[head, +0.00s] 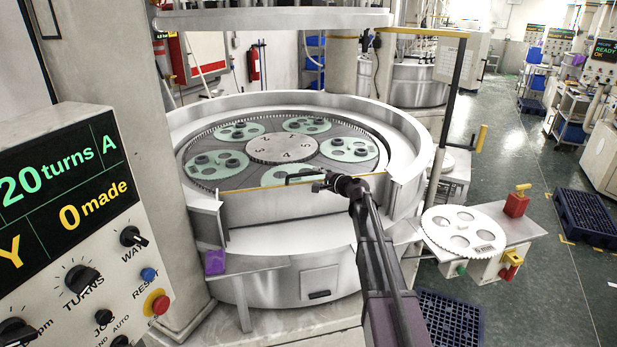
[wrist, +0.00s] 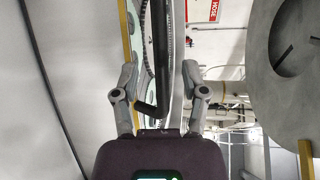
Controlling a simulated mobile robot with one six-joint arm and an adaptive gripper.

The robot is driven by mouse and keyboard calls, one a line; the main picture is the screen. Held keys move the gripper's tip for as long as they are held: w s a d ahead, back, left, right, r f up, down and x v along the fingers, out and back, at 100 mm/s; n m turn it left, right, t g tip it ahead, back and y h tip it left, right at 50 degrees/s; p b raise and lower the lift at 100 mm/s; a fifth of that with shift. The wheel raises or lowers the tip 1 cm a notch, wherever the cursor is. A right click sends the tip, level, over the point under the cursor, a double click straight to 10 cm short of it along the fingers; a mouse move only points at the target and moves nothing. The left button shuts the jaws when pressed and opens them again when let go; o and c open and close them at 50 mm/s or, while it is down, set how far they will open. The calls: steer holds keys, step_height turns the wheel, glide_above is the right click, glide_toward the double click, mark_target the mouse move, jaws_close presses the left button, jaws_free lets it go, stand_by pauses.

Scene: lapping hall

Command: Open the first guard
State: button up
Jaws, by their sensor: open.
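The guard (head: 290,205) at the front of the round lapping machine is a pale panel with a yellow top edge, standing upright. A dark bar handle (head: 304,175) shows at that edge. My gripper (head: 322,183) is at the right end of this handle. In the wrist view my gripper (wrist: 158,78) is open, its two grey fingers apart, with the black handle bar (wrist: 161,55) running between them. Neither finger visibly touches the bar. The yellow edge (wrist: 126,45) and pale panel (wrist: 70,90) lie on the left there. I cannot tell which guard counts as first.
The machine's table holds several green carriers (head: 217,165) around a central disc (head: 282,149). A control panel (head: 75,220) stands at left. A yellow-topped frame (head: 455,90) rises at right. A side table holds a white toothed disc (head: 463,229). A dark pallet (head: 450,318) lies below.

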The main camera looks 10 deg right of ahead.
mark_target(310, 174)
steer(key=shift+b+x, duration=0.3)
steer(key=shift+x, duration=2.05)
jaws_close()
steer(key=shift+a, duration=0.15)
steer(key=shift+s+d+f, duration=0.1)
steer(key=shift+s+d, duration=0.05)
steer(key=shift+d, duration=0.15)
